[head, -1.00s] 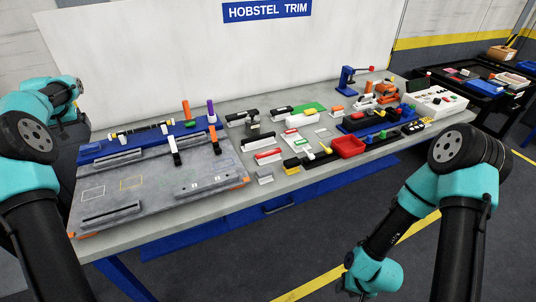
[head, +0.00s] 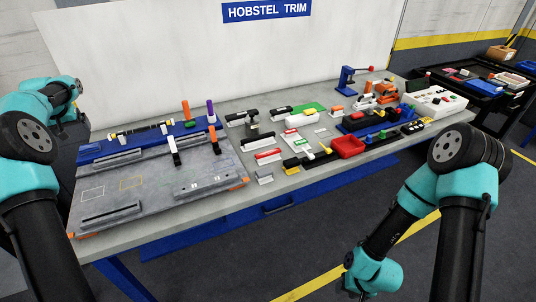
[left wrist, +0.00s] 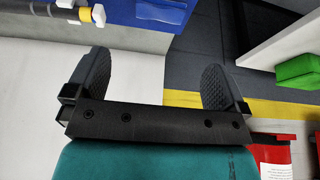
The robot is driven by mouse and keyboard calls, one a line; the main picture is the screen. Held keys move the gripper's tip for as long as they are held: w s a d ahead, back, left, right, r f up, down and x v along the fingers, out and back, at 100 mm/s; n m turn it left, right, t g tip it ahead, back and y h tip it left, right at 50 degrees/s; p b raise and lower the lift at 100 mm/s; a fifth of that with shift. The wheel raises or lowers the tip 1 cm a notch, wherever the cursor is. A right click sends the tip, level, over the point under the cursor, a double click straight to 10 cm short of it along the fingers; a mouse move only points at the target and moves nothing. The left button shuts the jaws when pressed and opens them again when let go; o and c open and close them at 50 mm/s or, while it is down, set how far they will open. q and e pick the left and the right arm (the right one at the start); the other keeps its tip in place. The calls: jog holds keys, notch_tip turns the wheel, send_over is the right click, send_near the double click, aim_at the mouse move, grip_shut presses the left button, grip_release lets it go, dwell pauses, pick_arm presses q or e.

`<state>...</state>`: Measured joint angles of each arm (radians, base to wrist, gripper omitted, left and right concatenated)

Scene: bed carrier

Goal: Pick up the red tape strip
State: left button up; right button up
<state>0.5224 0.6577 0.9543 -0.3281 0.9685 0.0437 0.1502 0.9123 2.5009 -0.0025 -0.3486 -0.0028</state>
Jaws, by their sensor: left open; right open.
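A short red strip (head: 267,154) lies on a pale holder in the middle of the bench, right of the grey fixture board (head: 150,190). It is small, and I cannot make out its texture. My left gripper (left wrist: 156,82) shows in the left wrist view with its two dark fingers wide apart and nothing between them. In the head view the left arm stands at the left edge, well away from the red strip. My right arm hangs at the lower right, in front of the bench; its fingers cannot be made out.
A red bin (head: 348,146) stands right of the strip. A pale holder with a green piece (head: 302,143) and a yellow-tipped tool (head: 325,148) are close by. A small grey bracket (head: 264,178) is in front. A blue press (head: 348,78) stands at the back.

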pick_arm(q)
jog(key=c, duration=0.8)
jog(key=shift+c, duration=0.2)
